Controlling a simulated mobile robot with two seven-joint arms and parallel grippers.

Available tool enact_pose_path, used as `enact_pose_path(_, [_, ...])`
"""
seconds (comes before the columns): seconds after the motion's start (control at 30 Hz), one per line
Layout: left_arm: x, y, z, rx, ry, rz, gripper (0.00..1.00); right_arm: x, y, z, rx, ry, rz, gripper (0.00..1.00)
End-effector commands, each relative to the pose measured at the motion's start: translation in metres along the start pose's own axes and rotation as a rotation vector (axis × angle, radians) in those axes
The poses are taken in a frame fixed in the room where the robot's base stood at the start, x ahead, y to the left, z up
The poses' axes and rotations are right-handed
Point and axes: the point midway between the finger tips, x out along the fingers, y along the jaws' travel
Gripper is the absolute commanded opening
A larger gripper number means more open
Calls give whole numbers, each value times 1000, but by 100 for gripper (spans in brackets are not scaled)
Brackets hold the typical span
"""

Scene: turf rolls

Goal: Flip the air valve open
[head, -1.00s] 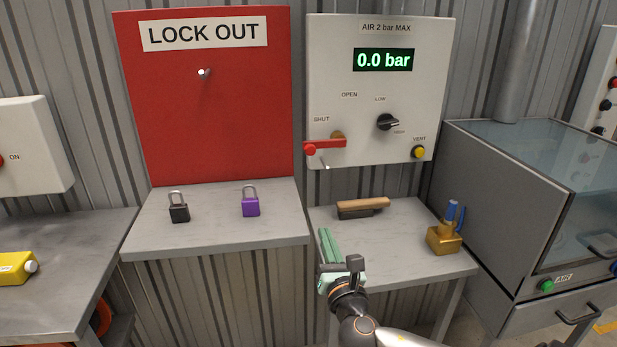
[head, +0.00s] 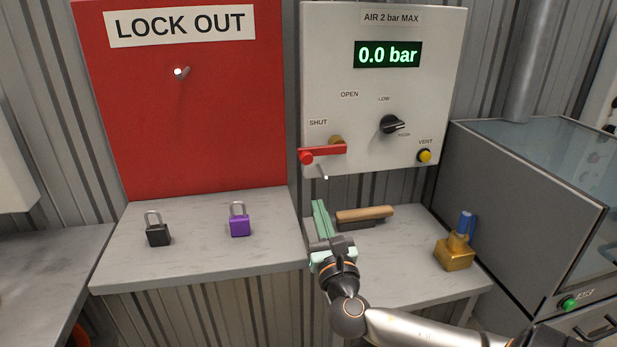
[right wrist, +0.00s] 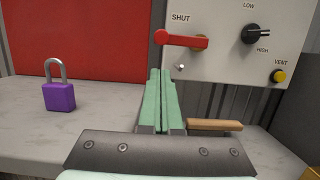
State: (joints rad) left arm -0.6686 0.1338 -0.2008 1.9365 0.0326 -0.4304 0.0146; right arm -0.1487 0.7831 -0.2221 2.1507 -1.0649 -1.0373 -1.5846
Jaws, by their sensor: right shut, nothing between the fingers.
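The air valve is a red lever (head: 325,152) on the white air panel (head: 440,70). It lies horizontal, its red knob end to the left below the SHUT label, with the OPEN label higher up. It also shows in the right wrist view (right wrist: 183,41). The display (head: 388,55) reads 0.0 bar. My right gripper (head: 319,205) has pale green fingers, shut and empty, pointing toward the panel. Its fingertips (right wrist: 160,72) appear just below the lever in the right wrist view, apart from it. My left gripper is out of view.
A black knob (head: 391,124) and a yellow VENT button (head: 425,156) sit right of the lever. A metal peg (head: 323,173) sticks out below it. A brush (head: 365,216) and a brass piece with blue top (head: 455,254) stand on the right table; two padlocks (head: 240,225) on the left one.

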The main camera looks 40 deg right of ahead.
Motion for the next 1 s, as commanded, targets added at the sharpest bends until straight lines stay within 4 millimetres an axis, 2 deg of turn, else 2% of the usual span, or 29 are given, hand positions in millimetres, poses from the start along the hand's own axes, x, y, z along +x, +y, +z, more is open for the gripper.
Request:
enact_pose_path(0.13, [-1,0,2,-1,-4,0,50,2,0,0,0,0,0,0])
enact_pose_path(0.27, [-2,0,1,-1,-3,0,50,14,0,1,0,-2,0,0])
enact_pose_path(0.7, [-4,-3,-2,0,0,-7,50,85,0,1,2,-1,-2,0])
enact_pose_path(1.0, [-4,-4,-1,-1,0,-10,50,100,0,-1,2,1,1,0])
